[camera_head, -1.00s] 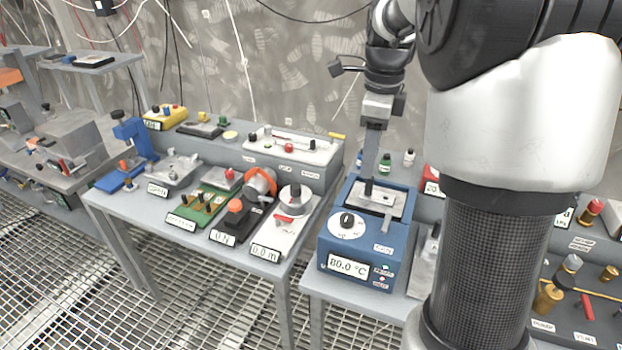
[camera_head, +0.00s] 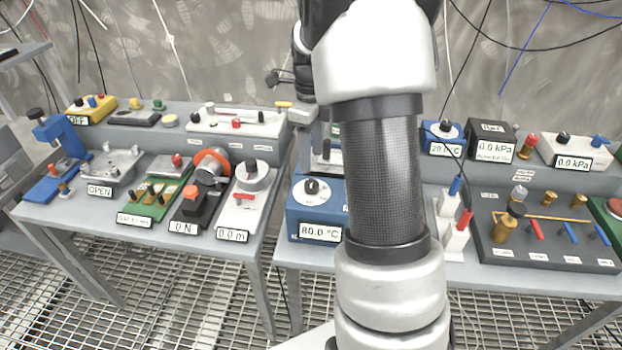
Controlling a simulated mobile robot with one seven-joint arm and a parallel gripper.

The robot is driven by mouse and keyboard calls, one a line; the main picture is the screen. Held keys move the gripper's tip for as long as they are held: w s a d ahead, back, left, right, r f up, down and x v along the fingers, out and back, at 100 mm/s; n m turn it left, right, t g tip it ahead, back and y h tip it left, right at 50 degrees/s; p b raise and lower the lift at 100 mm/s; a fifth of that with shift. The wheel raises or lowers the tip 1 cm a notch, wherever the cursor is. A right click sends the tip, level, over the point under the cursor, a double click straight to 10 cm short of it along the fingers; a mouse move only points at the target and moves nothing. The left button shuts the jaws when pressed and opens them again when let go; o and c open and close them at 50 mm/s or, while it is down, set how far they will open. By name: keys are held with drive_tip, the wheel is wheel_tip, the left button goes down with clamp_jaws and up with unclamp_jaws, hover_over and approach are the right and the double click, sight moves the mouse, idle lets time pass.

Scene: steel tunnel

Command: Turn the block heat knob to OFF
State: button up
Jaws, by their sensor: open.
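The blue block heater (camera_head: 292,222) stands at the front left of the right-hand bench, with a display reading 80.0 °C. Its block heat knob (camera_head: 311,187) is a black knob on a white round dial on the front face. The dial marks are too small to read. My gripper (camera_head: 303,115) shows only in part, behind my arm, above and behind the heater. It is apart from the knob. The fingertips are largely hidden; the jaws are open, and nothing is seen in them.
The left bench carries several devices, including a white unit reading 0.0 m (camera_head: 259,205) left of the heater. A second blue unit (camera_head: 443,137) reads 20.0 °C at the back right. A dark valve panel (camera_head: 540,243) lies at right. A gap separates the benches.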

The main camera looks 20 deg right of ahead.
sight(311, 183)
wheel_tip(311, 183, down, 8)
drive_tip(key=shift+f, duration=0.2)
drive_tip(key=c, duration=1.1)
